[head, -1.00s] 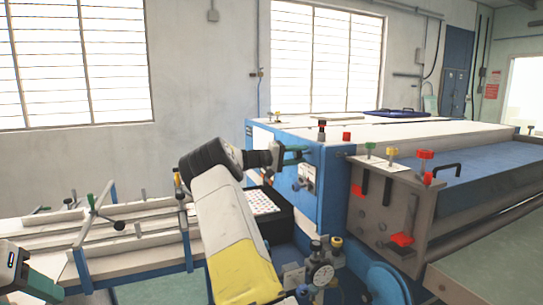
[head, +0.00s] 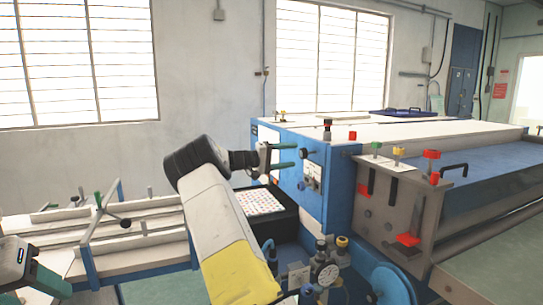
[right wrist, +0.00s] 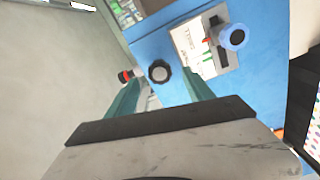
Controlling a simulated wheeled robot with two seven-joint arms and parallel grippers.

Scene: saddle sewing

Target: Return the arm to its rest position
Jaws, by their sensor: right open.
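My right arm rises from the bottom middle of the head view. Its gripper (head: 291,156) points right, with two green fingers apart and nothing between them. It is in front of the blue end panel (head: 298,207) of the large machine; I cannot tell the exact gap. In the right wrist view the open fingers (right wrist: 162,92) frame a black knob (right wrist: 159,71) on the blue panel. My left gripper (head: 48,284) shows only partly at the lower left corner, with one green finger visible, so its opening is unclear.
A black tray with a white dotted sheet (head: 262,201) lies behind my right arm. A rail frame with clamps (head: 150,241) stands left of it. Gauges and valves (head: 323,271) stand close right of the arm. A roller bed with red knobs (head: 408,239) is further right.

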